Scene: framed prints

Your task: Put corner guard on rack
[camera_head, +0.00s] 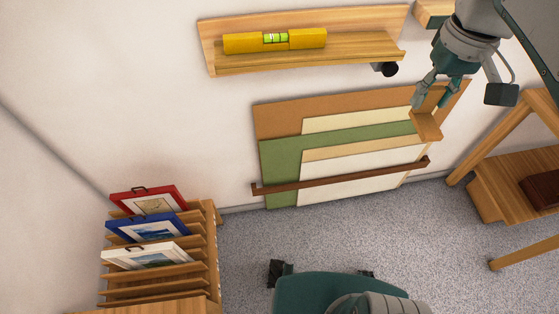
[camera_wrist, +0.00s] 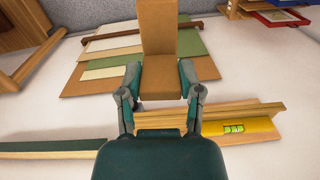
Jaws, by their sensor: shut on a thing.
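The corner guard (camera_head: 426,126) is a tan-brown, angled piece with two flat faces. My gripper (camera_head: 434,97) is shut on it at the upper right of the head view and holds it in the air, in front of the leaning boards. In the wrist view the guard (camera_wrist: 158,40) sits between both fingers of my gripper (camera_wrist: 160,78) and extends away from them. A slotted wooden rack (camera_head: 211,244) stands at the lower left of the head view, well away from my gripper. It holds red, blue and white framed pictures; several of its slots look empty.
A wall shelf (camera_head: 350,54) bears a yellow spirit level (camera_head: 312,39). Flat boards (camera_head: 285,150) lean on the wall behind a brown rail (camera_head: 345,178). A wooden table or stand (camera_head: 500,180) is at the right.

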